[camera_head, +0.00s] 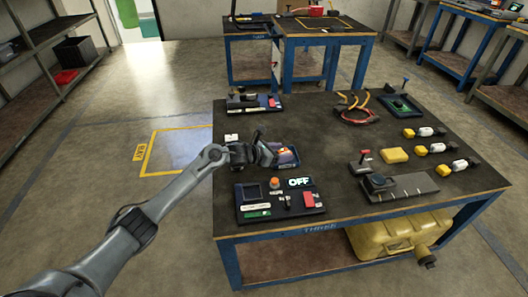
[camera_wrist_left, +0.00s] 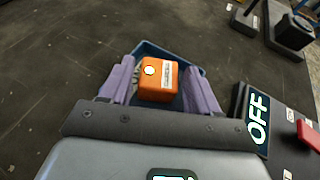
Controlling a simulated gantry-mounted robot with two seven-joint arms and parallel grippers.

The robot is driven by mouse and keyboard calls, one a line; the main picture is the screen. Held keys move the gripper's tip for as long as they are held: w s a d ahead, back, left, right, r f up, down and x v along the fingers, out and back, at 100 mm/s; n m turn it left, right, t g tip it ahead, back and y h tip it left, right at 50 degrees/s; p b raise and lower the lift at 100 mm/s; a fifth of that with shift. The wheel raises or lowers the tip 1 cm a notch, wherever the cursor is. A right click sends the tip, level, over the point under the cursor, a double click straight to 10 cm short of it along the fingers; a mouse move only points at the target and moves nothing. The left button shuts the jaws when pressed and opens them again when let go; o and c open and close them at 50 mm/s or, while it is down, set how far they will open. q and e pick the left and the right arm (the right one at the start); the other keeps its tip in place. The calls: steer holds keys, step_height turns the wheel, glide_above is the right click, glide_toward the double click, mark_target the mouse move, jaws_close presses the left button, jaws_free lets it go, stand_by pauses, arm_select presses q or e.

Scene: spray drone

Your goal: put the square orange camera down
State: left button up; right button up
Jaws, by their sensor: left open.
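The square orange camera (camera_wrist_left: 159,78) is an orange block with a pale round spot and a white label. In the left wrist view it sits in a small blue tray (camera_wrist_left: 150,48), between the two purple fingers of my left gripper (camera_wrist_left: 160,70). The fingers are spread, with gaps showing beside the camera. In the head view my left gripper (camera_head: 268,154) is low over the table's left part, at the blue tray (camera_head: 294,153). There the gripper mostly hides the camera. My right gripper is not in view.
The dark table (camera_head: 320,140) holds a control panel (camera_head: 280,200) reading OFF, just in front of the tray. A grey device (camera_head: 402,187), a yellow block (camera_head: 394,154) and several yellow-and-white parts stand to the right. A yellow case (camera_head: 385,236) is underneath.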

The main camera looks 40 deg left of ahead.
arm_select(q)
steer(key=p+v, duration=0.3)
steer(key=v, duration=0.7)
steer(key=shift+s+a+r+p, duration=0.1)
steer(key=shift+s+r+p, duration=0.05)
steer(key=shift+s+p, duration=0.2)
